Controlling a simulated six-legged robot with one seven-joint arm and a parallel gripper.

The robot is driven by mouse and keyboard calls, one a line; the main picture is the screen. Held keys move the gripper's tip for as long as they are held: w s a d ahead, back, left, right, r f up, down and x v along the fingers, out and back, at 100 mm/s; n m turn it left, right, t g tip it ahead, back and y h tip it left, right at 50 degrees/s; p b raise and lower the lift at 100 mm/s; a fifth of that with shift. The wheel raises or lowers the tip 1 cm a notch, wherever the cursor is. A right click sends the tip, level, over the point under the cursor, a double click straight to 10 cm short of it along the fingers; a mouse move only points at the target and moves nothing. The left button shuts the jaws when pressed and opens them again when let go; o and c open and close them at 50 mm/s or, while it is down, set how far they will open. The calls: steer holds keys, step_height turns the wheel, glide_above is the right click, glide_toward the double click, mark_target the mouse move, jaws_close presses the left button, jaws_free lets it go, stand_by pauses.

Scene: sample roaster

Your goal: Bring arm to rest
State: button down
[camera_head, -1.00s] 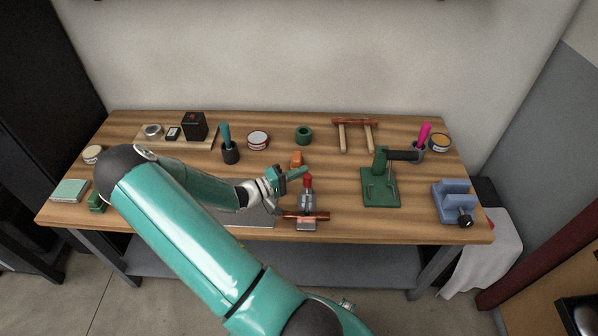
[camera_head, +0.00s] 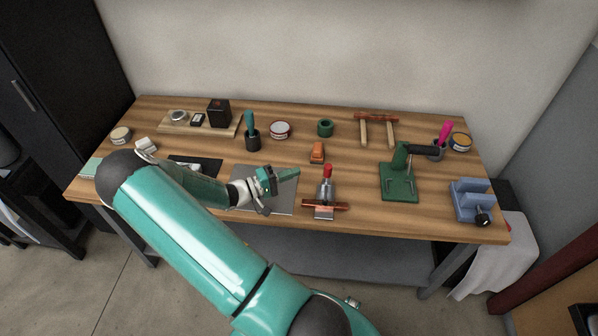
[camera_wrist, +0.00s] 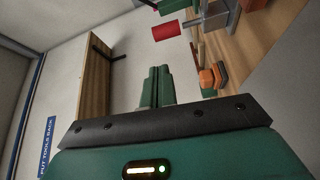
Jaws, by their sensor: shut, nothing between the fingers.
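My gripper (camera_head: 286,176) is at the end of my teal arm, above the front middle of the wooden bench (camera_head: 350,226). Its fingers are together with nothing between them, pointing right in the head view. In the wrist view the two green fingers (camera_wrist: 157,88) lie side by side, shut and empty. A grey plate (camera_head: 285,204) lies on the bench below the gripper. Just right of the gripper stands a metal device with a red handle (camera_head: 327,172), apart from the fingers; the red handle also shows in the wrist view (camera_wrist: 166,31).
An orange block (camera_head: 317,152) and a green ring (camera_head: 325,128) lie behind the gripper. A green press (camera_head: 399,183) and a blue vise (camera_head: 470,200) stand to the right. A dark cup (camera_head: 252,142) stands behind left. The wall (camera_head: 300,50) backs the bench.

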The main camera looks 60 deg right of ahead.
steer(key=shift+f, duration=0.1)
stand_by(0.4)
steer(key=w+a+r+n+t+y, duration=0.1)
steer(key=a+r+t+y, duration=0.45)
steer(key=a, duration=0.55)
steer(key=w+a+r+n+t+y, duration=0.1)
steer(key=w+a+r+t+y, duration=0.1)
steer(key=a+r+y, duration=0.6)
steer(key=s+a+r+n+t+y, duration=0.1)
steer(key=s+a+r+n+t, duration=0.2)
steer(key=a+r, duration=0.5)
steer(key=s+a+r+n+t+y, duration=0.1)
steer(key=s+a+r+t, duration=0.3)
steer(key=a+r, duration=0.4)
steer(key=a+n+t, duration=0.1)
steer(key=a, duration=0.3)
steer(key=shift+a+n, duration=0.25)
steer(key=shift+n, duration=0.15)
